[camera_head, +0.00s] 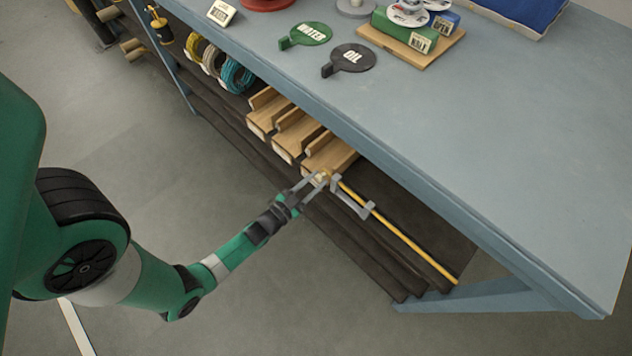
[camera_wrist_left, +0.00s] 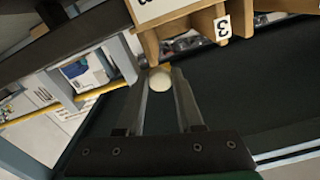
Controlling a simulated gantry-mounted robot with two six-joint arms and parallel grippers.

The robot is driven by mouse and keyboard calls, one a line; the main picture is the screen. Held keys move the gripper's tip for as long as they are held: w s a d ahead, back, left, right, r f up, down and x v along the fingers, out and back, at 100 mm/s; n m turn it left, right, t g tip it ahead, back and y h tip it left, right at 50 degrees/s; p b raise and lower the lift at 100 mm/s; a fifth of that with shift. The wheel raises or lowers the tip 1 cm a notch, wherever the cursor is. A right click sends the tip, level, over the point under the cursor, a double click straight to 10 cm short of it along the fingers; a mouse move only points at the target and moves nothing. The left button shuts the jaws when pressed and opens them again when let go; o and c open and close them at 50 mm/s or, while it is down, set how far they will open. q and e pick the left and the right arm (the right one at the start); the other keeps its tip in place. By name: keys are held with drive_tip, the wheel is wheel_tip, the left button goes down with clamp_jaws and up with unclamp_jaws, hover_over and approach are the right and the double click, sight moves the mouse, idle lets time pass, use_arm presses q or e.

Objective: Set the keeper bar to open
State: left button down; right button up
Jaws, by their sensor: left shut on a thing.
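The keeper bar is a thin yellow bar (camera_head: 405,240) along the front of the shelf below the bench, sloping to the lower right in the head view. It also shows in the left wrist view (camera_wrist_left: 35,116), running left from the fingers. A pale round knob (camera_wrist_left: 160,80) sits between my left fingers, by the bar's end. My left gripper (camera_head: 318,179) is shut on this knob; its fingers also show in the wrist view (camera_wrist_left: 163,90). A grey bracket (camera_head: 352,199) stands beside the bar. My right gripper is not in view.
Wooden trays (camera_head: 325,158) lie under the bench close behind the gripper; a wooden part with a "3" label (camera_wrist_left: 222,28) is near the fingers. The blue-grey bench top (camera_head: 500,110) overhangs. Green WATER (camera_head: 308,34) and black OIL (camera_head: 350,59) tags lie on it. The floor in front is clear.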

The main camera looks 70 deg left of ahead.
use_arm(q)
drive_tip(key=shift+d, duration=0.1)
drive_tip(key=c, duration=0.5)
unclamp_jaws()
drive_tip(key=shift+c, duration=0.2)
drive_tip(key=p+v, duration=0.3)
drive_tip(key=v, duration=0.8)
drive_tip(key=shift+s+p, duration=0.3)
drive_tip(key=shift+s, duration=0.05)
